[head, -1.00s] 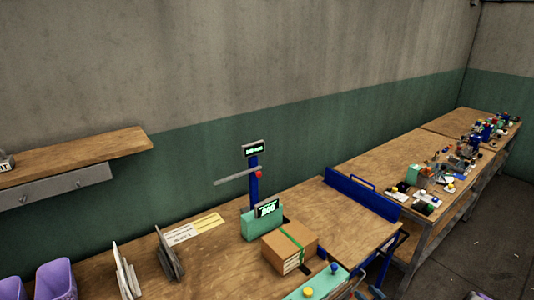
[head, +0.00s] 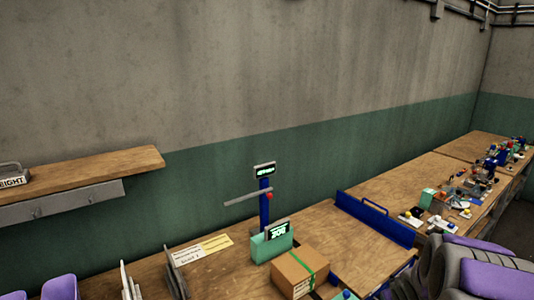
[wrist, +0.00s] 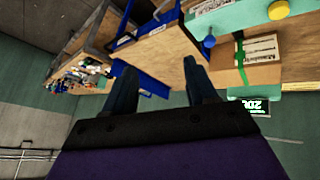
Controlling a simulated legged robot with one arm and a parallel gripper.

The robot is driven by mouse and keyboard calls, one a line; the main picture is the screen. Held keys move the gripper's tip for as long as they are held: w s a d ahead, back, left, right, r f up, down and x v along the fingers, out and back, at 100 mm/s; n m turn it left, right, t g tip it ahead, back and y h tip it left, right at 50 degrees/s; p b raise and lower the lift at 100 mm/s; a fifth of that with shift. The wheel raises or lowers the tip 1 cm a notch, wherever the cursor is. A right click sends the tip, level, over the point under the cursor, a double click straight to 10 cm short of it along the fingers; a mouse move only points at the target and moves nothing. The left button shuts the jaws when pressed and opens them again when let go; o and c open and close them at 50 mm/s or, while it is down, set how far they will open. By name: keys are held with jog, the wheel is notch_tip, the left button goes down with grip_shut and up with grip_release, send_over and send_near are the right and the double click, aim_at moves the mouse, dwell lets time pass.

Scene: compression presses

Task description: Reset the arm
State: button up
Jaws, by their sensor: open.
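My gripper (wrist: 162,92) shows in the wrist view with its two dark fingers apart and nothing between them. My grey and purple arm (head: 470,268) shows at the lower right of the head view; the fingertips are not visible there. The wrist view is turned roughly upside down, with the workbench along its top. A cardboard box (head: 300,272) with a green band stands on the bench, and it also shows in the wrist view (wrist: 262,74) to the right of the fingers, apart from them.
A blue rail (head: 374,220) crosses the bench. Benches with several small parts (head: 480,180) stretch away at right. A wooden shelf (head: 85,172) hangs on the left wall.

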jog(key=s+a+r+g+y, duration=0.1)
jog(key=s+a+r+g, duration=0.1)
jog(key=s+a, duration=0.5)
jog(key=s+a+r+m+g, duration=0.1)
jog(key=s+a+r+g, duration=0.2)
jog(key=s, duration=1.5)
jog(key=s+a+r+g+y, duration=0.1)
jog(key=s+a+r+g, duration=0.2)
jog(key=s+a, duration=0.9)
notch_tip(320, 180, up, 3)
jog(key=shift+s+a+r+y+b, duration=0.15)
jog(key=shift+s+a+y+b, duration=0.15)
jog(key=shift+a+b, duration=0.2)
